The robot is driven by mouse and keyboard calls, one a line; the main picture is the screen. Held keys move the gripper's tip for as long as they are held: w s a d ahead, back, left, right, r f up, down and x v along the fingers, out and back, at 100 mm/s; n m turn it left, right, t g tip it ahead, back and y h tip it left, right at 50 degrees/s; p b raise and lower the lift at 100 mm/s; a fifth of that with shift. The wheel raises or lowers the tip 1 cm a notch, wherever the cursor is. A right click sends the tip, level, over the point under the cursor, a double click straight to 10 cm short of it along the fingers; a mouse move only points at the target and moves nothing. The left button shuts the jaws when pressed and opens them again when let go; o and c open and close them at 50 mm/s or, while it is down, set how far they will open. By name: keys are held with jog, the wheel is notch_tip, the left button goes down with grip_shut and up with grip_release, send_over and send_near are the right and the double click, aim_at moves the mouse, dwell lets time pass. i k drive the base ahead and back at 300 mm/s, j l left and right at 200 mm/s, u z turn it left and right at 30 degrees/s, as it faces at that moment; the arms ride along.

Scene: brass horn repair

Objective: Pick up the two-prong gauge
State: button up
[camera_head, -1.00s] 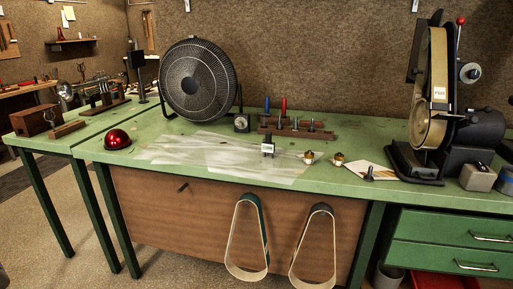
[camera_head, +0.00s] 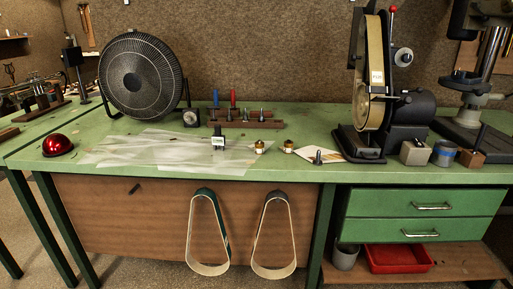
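A small upright piece with a pale, labelled body and a dark top (camera_head: 218,143) stands on the clear sheet (camera_head: 150,150) on the green bench. It may be the two-prong gauge, but it is too small for me to tell its prongs. My gripper is not in view.
The green bench (camera_head: 300,172) also holds a fan (camera_head: 141,75), a red dome (camera_head: 57,145), a tool rack (camera_head: 245,123), two brass pieces (camera_head: 289,146) and a belt sander (camera_head: 370,80). Two belts (camera_head: 208,235) hang on its front. Floor (camera_head: 130,270) shows in front.

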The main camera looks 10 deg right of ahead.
aim_at(219, 139)
jog(key=i+l+u, duration=0.1)
jog(key=u, duration=0.25)
jog(key=i+l+u, duration=0.2)
jog(key=u, duration=0.15)
jog(key=i+l+u, duration=0.15)
jog(key=u, duration=0.2)
jog(key=i+l+u, duration=0.1)
jog(key=l, duration=0.25)
jog(key=i+l+u, duration=0.1)
jog(key=l, duration=0.2)
jog(key=i+l, duration=0.15)
jog(key=l, duration=0.2)
jog(key=u, duration=0.05)
